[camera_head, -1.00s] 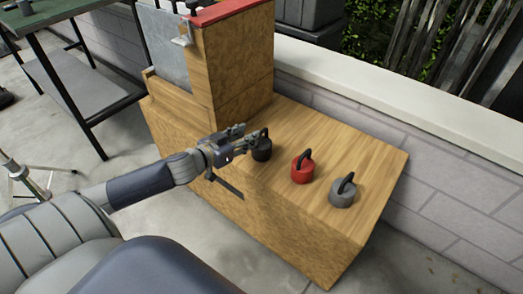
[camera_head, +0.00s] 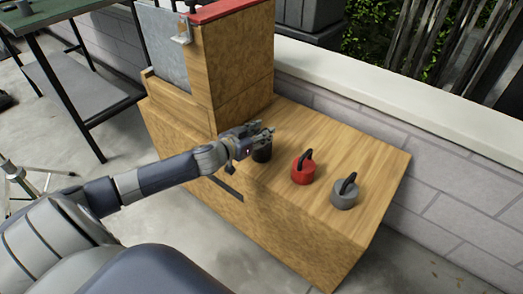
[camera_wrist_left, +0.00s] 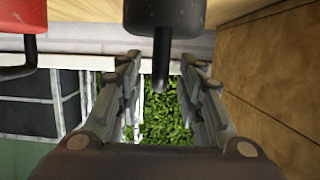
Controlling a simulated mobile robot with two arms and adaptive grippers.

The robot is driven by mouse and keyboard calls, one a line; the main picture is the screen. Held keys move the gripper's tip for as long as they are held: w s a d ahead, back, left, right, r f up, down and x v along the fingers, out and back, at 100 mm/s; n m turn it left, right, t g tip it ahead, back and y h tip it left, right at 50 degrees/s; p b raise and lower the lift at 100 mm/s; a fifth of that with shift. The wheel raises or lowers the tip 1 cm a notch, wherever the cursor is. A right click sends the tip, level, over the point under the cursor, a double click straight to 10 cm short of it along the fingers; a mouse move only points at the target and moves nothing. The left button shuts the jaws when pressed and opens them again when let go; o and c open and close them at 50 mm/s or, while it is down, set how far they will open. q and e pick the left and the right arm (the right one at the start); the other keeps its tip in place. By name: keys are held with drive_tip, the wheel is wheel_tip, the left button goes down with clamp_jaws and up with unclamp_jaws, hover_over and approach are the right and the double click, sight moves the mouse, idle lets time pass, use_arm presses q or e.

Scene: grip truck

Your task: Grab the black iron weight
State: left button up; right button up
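The black iron weight (camera_head: 262,154) stands on the wooden box top, left of the red weight. Its upper part is hidden behind my left gripper (camera_head: 258,138), which is at the height of its handle. In the left wrist view, which is upside down, the black weight (camera_wrist_left: 165,14) is at the top, with its handle pointing down between the fingertips. My left gripper (camera_wrist_left: 160,70) is open there, with one finger on each side of the handle and gaps visible. My right gripper is not in view.
A red weight (camera_head: 302,171) and a grey weight (camera_head: 344,194) stand in a row to the right on the wooden box (camera_head: 375,150). A tall wooden block (camera_head: 238,65) rises behind my left gripper. A brick wall (camera_head: 460,190) runs behind the box.

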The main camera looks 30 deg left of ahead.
use_arm(q)
drive_tip(key=shift+w, duration=0.15)
drive_tip(key=shift+c, duration=0.6)
clamp_jaws()
drive_tip(key=shift+w+r, duration=0.1)
drive_tip(key=shift+r, duration=0.1)
drive_tip(key=shift+r, duration=0.1)
